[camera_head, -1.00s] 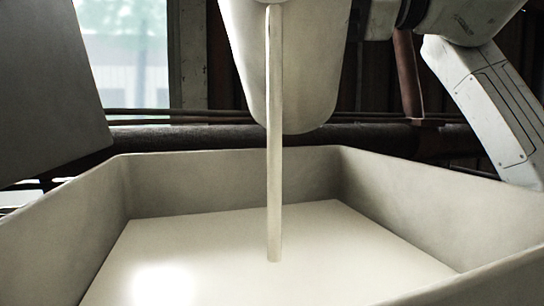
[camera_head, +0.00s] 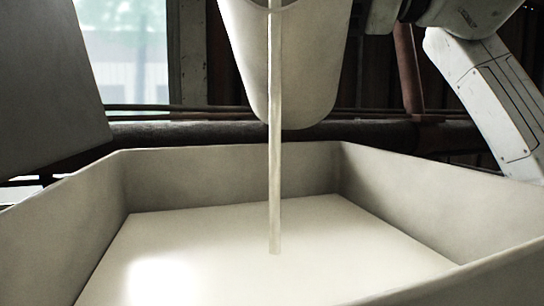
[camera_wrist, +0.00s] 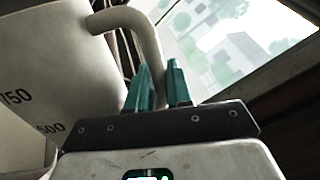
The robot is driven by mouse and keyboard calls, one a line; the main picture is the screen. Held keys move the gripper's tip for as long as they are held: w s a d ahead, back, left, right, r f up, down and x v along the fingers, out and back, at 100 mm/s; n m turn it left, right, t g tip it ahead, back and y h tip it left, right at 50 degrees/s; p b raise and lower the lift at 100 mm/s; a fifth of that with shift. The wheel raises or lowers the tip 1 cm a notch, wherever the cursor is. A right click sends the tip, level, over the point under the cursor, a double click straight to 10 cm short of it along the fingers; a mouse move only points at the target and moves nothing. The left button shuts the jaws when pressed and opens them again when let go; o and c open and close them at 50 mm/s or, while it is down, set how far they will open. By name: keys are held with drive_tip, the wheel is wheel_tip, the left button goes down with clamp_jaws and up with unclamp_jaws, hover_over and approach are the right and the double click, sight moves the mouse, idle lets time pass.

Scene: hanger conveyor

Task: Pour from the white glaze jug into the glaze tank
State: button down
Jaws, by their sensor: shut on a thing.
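The white glaze jug (camera_head: 300,75) is tilted high over the glaze tank (camera_head: 225,172) in the head view. A pale stream of glaze (camera_head: 274,180) falls from its lip into the glaze (camera_head: 290,235) inside the tank. In the wrist view the jug (camera_wrist: 65,65) fills the left side, with black volume marks and a curved handle (camera_wrist: 130,22). My gripper (camera_wrist: 160,82) has teal fingers, shut on the handle. In the head view the jug's top edge is cut off and the fingers are out of sight.
A grey panel (camera_head: 45,90) stands at the left, close above the tank's rim. A dark horizontal pipe (camera_head: 180,132) runs behind the tank. A bright window (camera_head: 122,50) is at the back left. My arm shows at the upper right.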

drive_tip(key=shift+s+a+r+n, duration=0.1)
drive_tip(key=shift+s+r+n, duration=0.05)
drive_tip(key=shift+s+n, duration=0.9)
idle(2.1)
drive_tip(key=shift+s+a+f+n+b, duration=0.2)
drive_tip(key=shift+s+n+b, duration=0.25)
drive_tip(key=shift+s+n, duration=0.3)
drive_tip(key=shift+s+a+f+n+b, duration=0.1)
drive_tip(key=shift+s+f+n+b, duration=0.15)
drive_tip(key=shift+s+n+b, duration=0.45)
idle(3.4)
